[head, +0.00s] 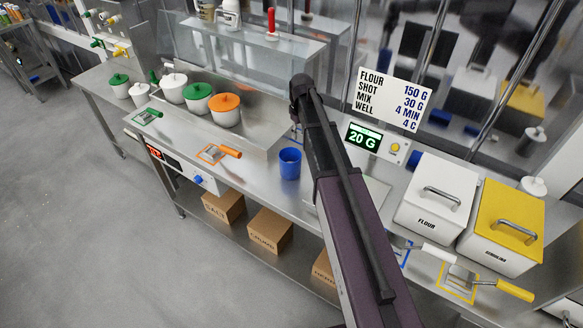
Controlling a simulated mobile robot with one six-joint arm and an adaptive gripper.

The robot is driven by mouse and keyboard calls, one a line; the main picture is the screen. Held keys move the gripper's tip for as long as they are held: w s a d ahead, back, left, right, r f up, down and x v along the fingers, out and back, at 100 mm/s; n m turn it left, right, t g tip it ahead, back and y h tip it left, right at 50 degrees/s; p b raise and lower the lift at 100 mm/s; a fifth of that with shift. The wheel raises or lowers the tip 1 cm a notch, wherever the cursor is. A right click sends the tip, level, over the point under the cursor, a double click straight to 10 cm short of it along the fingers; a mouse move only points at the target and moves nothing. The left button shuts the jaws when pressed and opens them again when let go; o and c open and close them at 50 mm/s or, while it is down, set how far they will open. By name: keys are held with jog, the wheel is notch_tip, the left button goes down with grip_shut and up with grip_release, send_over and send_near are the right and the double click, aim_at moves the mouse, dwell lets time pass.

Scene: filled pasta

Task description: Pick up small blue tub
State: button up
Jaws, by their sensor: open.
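My dark arm rises from the bottom of the head view past the tub's right side. I cannot make out my gripper's fingers in this view.
An orange-handled scraper (220,152) lies left of the tub. Several lidded white pots (173,88) stand farther left. A lit scale display (363,138), a white flour bin (436,196) and a yellow-lidded bin (507,223) are at the right. Boxes (269,231) sit on the shelf below.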

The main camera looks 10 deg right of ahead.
jog(key=b, duration=0.7)
send_over(297, 159)
jog(key=shift+f, duration=3.8)
jog(key=shift+w+d, duration=0.3)
jog(key=shift+w, duration=0.1)
jog(key=shift+f, duration=0.1)
jog(key=f+b, duration=0.3)
jog(key=shift+s+a, duration=0.25)
jog(key=shift+f+b, duration=1)
jog(key=shift+b, duration=0.1)
grip_shut()
